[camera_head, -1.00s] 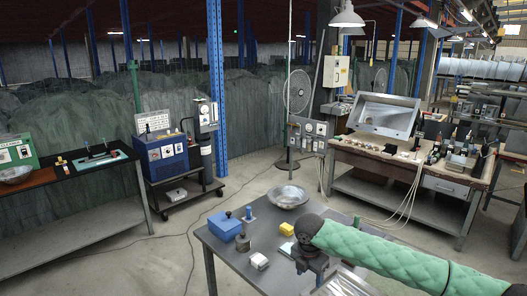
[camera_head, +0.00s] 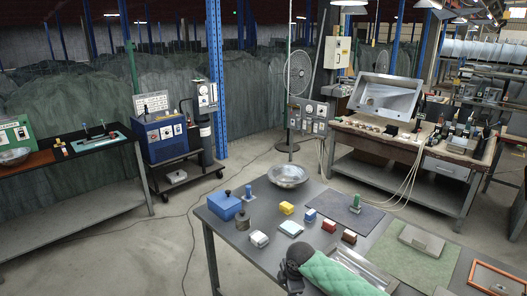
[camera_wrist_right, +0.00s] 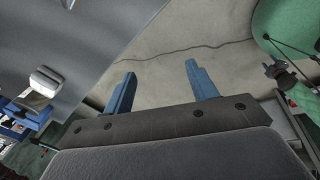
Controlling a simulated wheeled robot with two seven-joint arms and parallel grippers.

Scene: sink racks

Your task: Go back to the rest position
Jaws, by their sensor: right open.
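My right arm's green padded sleeve (camera_head: 335,274) and dark joint (camera_head: 296,256) show at the bottom of the head view, over the near edge of the grey table (camera_head: 262,232). The right gripper is not visible there. In the right wrist view my right gripper (camera_wrist_right: 157,68) has two blue fingers wide apart, with nothing between them. Bare floor shows beyond the fingers. A green padded part and a dark joint (camera_wrist_right: 283,72) show at the right of that view. I cannot make out a left gripper in either view.
The table holds a blue box (camera_head: 225,205), a metal bowl (camera_head: 288,175), a yellow block (camera_head: 286,208), several small blocks, a dark mat (camera_head: 335,211) and a metal tray (camera_head: 358,266). A workbench (camera_head: 397,146) stands behind right. Open floor lies to the left.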

